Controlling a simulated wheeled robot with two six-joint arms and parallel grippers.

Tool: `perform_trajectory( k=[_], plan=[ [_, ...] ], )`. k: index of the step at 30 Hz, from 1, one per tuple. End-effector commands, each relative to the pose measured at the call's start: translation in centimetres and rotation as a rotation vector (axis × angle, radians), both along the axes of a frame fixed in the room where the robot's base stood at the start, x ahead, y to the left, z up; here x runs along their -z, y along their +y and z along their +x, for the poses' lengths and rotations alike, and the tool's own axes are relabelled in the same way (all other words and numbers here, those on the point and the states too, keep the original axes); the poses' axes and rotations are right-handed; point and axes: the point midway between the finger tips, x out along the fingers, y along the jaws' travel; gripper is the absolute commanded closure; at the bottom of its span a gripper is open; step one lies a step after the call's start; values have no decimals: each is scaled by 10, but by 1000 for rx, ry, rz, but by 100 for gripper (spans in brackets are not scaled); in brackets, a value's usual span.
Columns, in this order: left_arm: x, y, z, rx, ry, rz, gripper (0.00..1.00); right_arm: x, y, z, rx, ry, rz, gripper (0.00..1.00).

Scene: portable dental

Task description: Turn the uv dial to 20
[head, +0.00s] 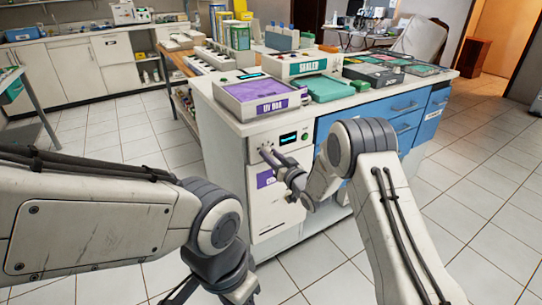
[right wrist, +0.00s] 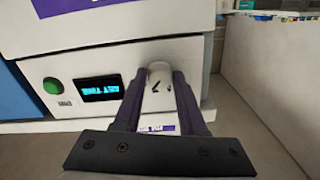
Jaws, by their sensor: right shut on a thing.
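The uv dial (right wrist: 160,74) is a pale round knob with dark marks on the cabinet's front panel. In the right wrist view it sits between my right gripper's (right wrist: 160,84) two dark fingers, which are shut on it; the setting cannot be read. In the head view my right gripper (head: 266,151) reaches the panel left of a small lit display (head: 288,138), and its fingers hide most of the dial. The display (right wrist: 110,88) shows cyan text upside down in the right wrist view, seemingly "SET TIME". My left gripper (head: 185,290) hangs low at the bottom, its fingers partly cut off.
A green button (head: 305,136) is beside the display. Blue drawers (head: 405,104) are to the right. The tiled floor around is clear.

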Motion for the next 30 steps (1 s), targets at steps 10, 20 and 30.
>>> perform_trajectory(
  k=[10,20,30],
  plan=[
    [-3,0,0,0,0,0,55,2,0,-1,-1,123,199,100],
    [-4,0,0,0,0,0,55,2,0,-1,-1,171,279,100],
    [-5,0,0,0,0,0,55,2,0,-1,-1,176,287,100]
  ],
)
